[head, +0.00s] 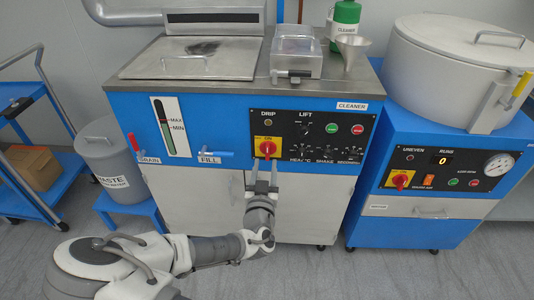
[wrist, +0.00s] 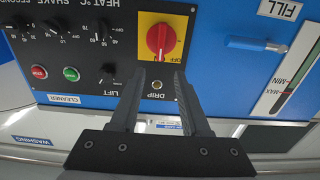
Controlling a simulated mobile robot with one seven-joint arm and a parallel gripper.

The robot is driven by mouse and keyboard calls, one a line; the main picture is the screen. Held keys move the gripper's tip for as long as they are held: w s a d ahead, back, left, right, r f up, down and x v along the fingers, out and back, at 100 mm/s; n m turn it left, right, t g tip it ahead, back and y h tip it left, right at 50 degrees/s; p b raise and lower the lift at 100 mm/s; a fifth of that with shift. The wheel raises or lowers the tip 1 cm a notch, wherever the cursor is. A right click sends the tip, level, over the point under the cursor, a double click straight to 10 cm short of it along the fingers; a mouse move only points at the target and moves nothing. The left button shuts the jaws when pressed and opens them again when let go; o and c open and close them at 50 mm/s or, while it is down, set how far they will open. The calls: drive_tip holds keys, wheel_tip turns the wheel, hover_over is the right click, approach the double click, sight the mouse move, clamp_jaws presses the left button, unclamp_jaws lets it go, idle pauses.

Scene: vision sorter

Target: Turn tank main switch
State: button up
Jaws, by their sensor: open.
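The tank's main switch (head: 267,148) is a red rotary knob on a yellow plate, on the black control panel at the front of the blue cleaner tank unit (head: 225,112). In the wrist view the switch (wrist: 158,39) sits just beyond the fingertips, its raised red grip lying roughly along the picture's vertical. My gripper (head: 264,162) is just below the switch in the head view, fingers pointing at the panel. In the wrist view my gripper (wrist: 158,75) is open, with nothing between its fingers. The fingers look apart from the knob; the exact gap cannot be told.
The panel also carries small knobs, a green button (head: 332,128) and a red button (head: 358,129). A blue fill handle (head: 212,153) sticks out at left. Another red switch (head: 400,180) is on the right-hand machine. A waste bin (head: 113,165) stands left.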

sight(267, 148)
drive_tip(key=w+b, duration=0.1)
drive_tip(key=w, duration=0.6)
drive_tip(key=shift+d, duration=0.1)
clamp_jaws()
